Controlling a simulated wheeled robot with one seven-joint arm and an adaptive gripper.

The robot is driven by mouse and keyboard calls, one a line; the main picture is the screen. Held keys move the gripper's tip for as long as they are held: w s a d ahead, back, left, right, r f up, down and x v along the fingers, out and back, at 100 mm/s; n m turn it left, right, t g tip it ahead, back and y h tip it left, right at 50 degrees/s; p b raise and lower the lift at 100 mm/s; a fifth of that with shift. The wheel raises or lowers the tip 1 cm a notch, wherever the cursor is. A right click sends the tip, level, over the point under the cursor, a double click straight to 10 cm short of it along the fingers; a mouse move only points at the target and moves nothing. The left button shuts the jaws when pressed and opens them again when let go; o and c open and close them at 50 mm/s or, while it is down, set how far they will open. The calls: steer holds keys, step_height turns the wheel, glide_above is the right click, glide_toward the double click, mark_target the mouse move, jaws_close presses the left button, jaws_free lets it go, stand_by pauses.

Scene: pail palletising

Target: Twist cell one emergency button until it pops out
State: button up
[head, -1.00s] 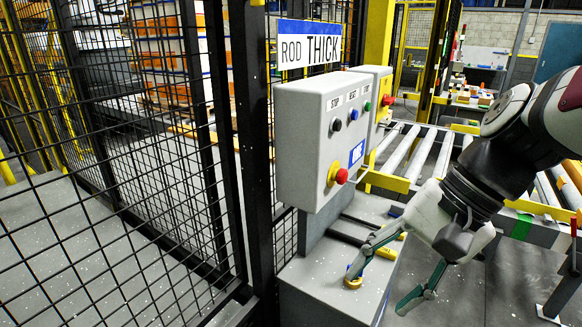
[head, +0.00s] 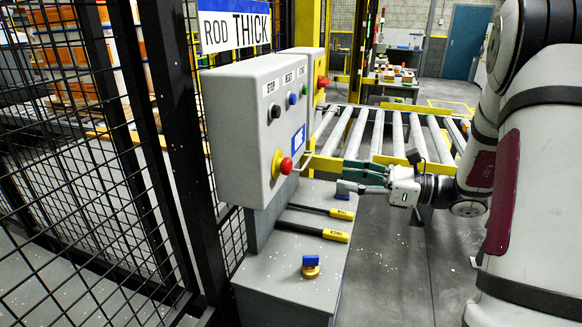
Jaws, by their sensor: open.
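A red emergency button (head: 286,165) on a yellow collar sits low on the front of the near grey control box (head: 235,130). A second red button (head: 322,81) shows on a yellow-sided box behind it. I cannot tell from any marking which is cell one's. My gripper (head: 342,176) is open and seems empty, with its green fingers pointing left. It is to the right of the near red button, apart from it in the picture. The near button's face is in clear view.
The near box bears a black button (head: 275,111), a blue button (head: 292,99) and a "ROD THICK" sign (head: 234,28) above. Two yellow-handled tools (head: 335,235) and a blue-topped yellow item (head: 310,266) lie on the grey pedestal (head: 280,290). A roller conveyor (head: 382,135) runs behind. Mesh fence (head: 80,180) stands left.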

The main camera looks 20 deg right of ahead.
mark_target(291, 167)
steer(key=p+x, duration=0.1)
steer(key=x, duration=1.2)
steer(key=shift+w+a, duration=0.1)
steer(key=shift+a, duration=0.15)
steer(key=c, duration=1.2)
